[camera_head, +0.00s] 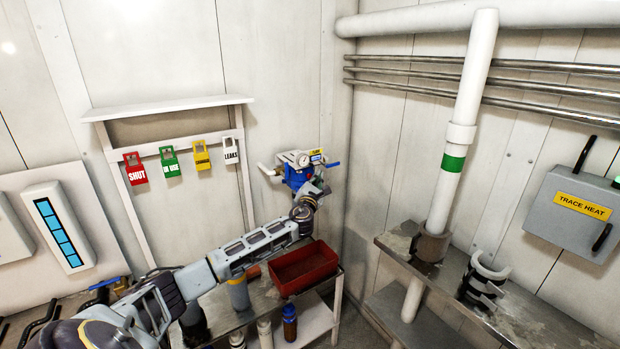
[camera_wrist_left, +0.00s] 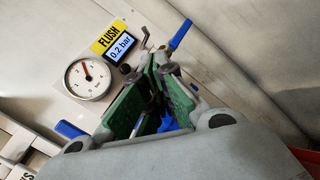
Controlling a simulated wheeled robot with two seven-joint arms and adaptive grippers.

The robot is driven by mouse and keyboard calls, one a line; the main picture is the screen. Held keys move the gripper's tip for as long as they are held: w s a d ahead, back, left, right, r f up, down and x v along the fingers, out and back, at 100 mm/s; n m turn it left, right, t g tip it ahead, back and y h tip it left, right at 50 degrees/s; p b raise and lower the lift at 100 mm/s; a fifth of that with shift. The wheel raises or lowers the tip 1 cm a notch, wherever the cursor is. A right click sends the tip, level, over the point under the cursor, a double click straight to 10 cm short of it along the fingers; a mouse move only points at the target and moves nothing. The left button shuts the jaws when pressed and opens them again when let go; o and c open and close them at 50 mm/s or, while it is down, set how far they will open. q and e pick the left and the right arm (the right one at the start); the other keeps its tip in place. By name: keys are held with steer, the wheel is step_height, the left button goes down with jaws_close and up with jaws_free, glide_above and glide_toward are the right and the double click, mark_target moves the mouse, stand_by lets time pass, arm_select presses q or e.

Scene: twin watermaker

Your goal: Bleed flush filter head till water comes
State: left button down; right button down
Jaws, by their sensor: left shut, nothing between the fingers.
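The blue flush filter head (camera_head: 296,178) is mounted in the far corner of the room. Its round gauge (camera_wrist_left: 88,79) and a small display (camera_wrist_left: 122,47) reading "FLUSH 0.2 bar" show in the left wrist view. Blue lever handles (camera_wrist_left: 180,35) stick out at either side. My left gripper (camera_wrist_left: 158,68) is at the filter head, its green-padded fingers shut with nothing between them. A small metal bent piece (camera_wrist_left: 144,38) stands just beyond the fingertips; I cannot tell whether they touch it. Blue parts behind the fingers are mostly hidden. My right gripper is not in view.
A red tray (camera_head: 303,267) sits on the metal bench below my left arm, with bottles (camera_head: 289,322) beneath. Coloured tags, including SHUT (camera_head: 135,169), hang on a rack at left. A white pipe and a TRACE HEAT box (camera_head: 577,212) are at right.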

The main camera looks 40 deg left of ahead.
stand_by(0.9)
arm_select(q)
steer(key=shift+w+a, duration=0.15)
steer(key=shift+a, duration=0.2)
steer(key=shift+a, duration=0.1)
stand_by(0.6)
steer(key=shift+w+a, duration=0.2)
steer(key=shift+a, duration=0.2)
stand_by(0.7)
stand_by(0.8)
steer(key=shift+d+p, duration=0.2)
steer(key=shift+p, duration=0.2)
steer(key=shift+s+d+p, duration=0.35)
steer(key=shift+d+p, duration=0.1)
steer(key=shift+d, duration=0.2)
